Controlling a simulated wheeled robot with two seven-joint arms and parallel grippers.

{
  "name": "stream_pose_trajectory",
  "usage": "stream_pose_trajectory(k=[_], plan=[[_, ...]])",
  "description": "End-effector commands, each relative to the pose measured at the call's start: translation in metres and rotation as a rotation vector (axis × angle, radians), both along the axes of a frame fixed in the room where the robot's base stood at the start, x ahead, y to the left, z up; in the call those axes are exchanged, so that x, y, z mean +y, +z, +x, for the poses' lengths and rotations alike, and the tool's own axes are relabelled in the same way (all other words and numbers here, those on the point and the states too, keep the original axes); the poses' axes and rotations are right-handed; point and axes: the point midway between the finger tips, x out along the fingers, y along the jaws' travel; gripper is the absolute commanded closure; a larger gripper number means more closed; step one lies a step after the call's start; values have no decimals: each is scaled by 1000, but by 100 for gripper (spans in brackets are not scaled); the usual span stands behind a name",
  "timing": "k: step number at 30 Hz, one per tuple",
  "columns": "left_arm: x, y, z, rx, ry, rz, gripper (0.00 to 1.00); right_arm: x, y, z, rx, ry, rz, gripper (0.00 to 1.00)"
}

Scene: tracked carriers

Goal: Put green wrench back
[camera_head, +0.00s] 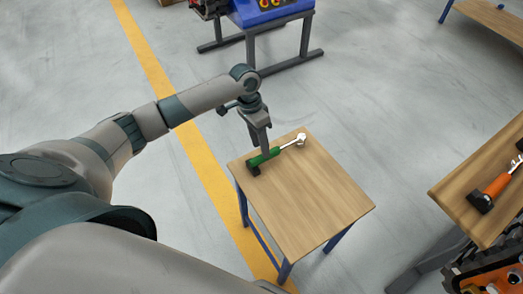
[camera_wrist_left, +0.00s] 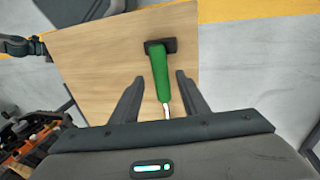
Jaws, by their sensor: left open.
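The green wrench (camera_head: 262,158) lies on a small wooden table (camera_head: 310,200), near its far left corner. It has a green handle with a black end and a silver head pointing to the right. My left gripper (camera_head: 265,150) is just above the handle. In the left wrist view the gripper (camera_wrist_left: 157,90) is open, with one finger on each side of the wrench (camera_wrist_left: 161,78). The silver shaft runs down out of sight behind the gripper body.
At the right, another wooden table (camera_head: 470,190) carries an orange-handled tool (camera_head: 497,185). A blue machine on a grey stand (camera_head: 265,12) stands at the back. A yellow floor line (camera_head: 150,62) passes left of the small table. The rest of the small table top is clear.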

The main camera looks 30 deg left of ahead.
Motion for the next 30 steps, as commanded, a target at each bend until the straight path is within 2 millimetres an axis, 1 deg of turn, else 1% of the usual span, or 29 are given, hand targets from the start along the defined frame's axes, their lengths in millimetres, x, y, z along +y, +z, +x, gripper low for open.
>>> stream_pose_trajectory(k=[1, 6, 9, 13, 18, 30], plan=[[3, 9, 2, -4, 1, 2, 59, -1, -2, 0, 5, -1, -1, 69], [10, 39, 5, -4, 0, 1, 59, -2, -2, 0, 17, -3, -5, 69], [14, 54, 5, -3, 1, 1, 59, -4, -3, -1, 27, -5, -9, 69], [16, 68, 7, -2, 2, 0, 59, -6, -4, -2, 35, -6, -12, 69], [19, 76, 7, 0, 1, 0, 59, -8, -6, -6, 48, -7, -16, 69], [19, 77, 7, 0, 1, 0, 59, -8, -5, -5, 43, -7, -15, 69]])
